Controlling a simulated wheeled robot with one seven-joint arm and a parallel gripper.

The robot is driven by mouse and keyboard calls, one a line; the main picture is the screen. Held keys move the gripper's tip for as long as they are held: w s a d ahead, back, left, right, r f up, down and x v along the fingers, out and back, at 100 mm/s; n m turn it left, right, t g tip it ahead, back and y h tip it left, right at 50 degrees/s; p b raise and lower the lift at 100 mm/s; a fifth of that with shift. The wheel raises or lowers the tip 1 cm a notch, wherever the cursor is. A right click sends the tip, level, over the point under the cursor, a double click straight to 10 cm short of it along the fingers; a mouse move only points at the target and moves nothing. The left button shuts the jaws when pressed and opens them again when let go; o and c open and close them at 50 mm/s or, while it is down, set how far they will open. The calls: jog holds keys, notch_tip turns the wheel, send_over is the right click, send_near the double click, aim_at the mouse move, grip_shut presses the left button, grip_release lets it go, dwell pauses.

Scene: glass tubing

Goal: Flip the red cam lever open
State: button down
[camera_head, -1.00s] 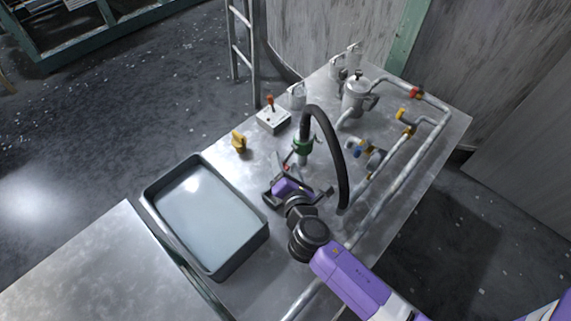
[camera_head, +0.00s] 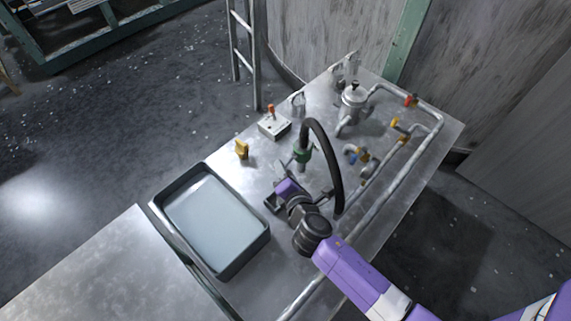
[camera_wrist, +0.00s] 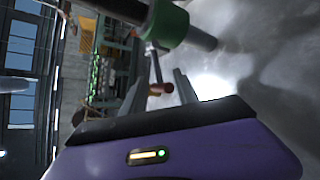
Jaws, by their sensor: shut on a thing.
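The red cam lever (camera_wrist: 161,88) has a red knob on a thin metal arm that hangs from the green coupling (camera_wrist: 168,24) in the wrist view. In the head view the green coupling (camera_head: 302,155) sits at the end of the black hose, and the lever is hidden there. My gripper (camera_head: 289,180) is low beside the coupling. In the wrist view its two grey fingers (camera_wrist: 158,91) stand on either side of the red knob, shut on the lever. The exact contact is too small to make out.
A grey tray (camera_head: 265,243) of pale liquid lies left of my arm. The black hose (camera_head: 332,160) arches just right of the coupling. Metal pipes (camera_head: 395,176) with coloured valves run along the right. A yellow part (camera_head: 241,149) and a switch box (camera_head: 274,126) stand at the back left.

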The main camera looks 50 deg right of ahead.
jog(key=shift+a+r+m+g+y+p, duration=0.2)
jog(key=shift+r+m+y+p, duration=0.85)
jog(key=shift+p, duration=2.9)
jog(key=shift+d+r+p, duration=0.1)
jog(key=shift+p, duration=0.6)
jog(key=shift+w+y+p, duration=0.1)
jog(key=shift+y+p, duration=0.25)
jog(key=shift+p, duration=0.1)
jog(key=c, duration=1)
grip_release()
jog(key=shift+s, duration=0.25)
jog(key=v, duration=0.7)
jog(key=shift+r, duration=0.15)
